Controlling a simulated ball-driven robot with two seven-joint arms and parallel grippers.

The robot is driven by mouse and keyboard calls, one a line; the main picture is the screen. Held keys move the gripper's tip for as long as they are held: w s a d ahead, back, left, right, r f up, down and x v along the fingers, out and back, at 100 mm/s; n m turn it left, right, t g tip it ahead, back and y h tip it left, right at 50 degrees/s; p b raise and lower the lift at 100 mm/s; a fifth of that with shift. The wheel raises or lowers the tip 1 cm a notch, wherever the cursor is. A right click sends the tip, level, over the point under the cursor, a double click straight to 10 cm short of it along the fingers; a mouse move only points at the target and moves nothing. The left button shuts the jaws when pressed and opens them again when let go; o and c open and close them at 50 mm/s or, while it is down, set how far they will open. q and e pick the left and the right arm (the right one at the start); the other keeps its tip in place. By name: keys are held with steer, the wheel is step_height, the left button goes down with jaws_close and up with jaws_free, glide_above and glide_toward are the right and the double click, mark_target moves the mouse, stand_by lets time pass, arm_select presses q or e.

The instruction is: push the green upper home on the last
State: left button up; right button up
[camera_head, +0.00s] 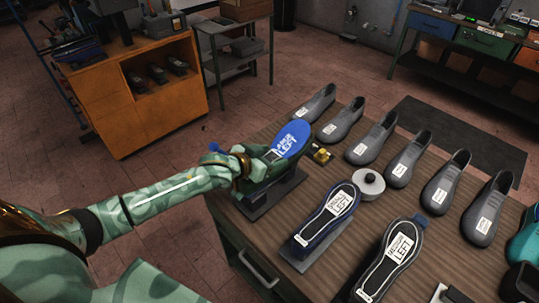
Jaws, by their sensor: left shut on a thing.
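The green upper (262,180) sits upside down around a last (292,139) on a dark stand (275,196), at the left end of the bench. The last's blue sole faces up, with a white label whose readable word is LEFT. The sole's far end sticks out past the upper. My left gripper (244,162) is at the near left end of the upper, shut on its edge; the fingertips are partly hidden. Whether the upper touches the last all along cannot be told. My right gripper is not in view.
Two more labelled lasts on stands, one blue (327,218) and one dark (391,260), stand to the right. A round pale pot (369,186) and small brass piece (321,154) are nearby. Several grey shoes (408,158) line the far side of the wooden bench (265,229).

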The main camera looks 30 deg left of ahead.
arm_select(q)
steer(key=o, duration=1.2)
steer(key=shift+f, duration=0.1)
steer(key=shift+w+d, duration=0.1)
steer(key=shift+w, duration=0.05)
steer(key=p+v, duration=0.2)
steer(key=v, duration=1.4)
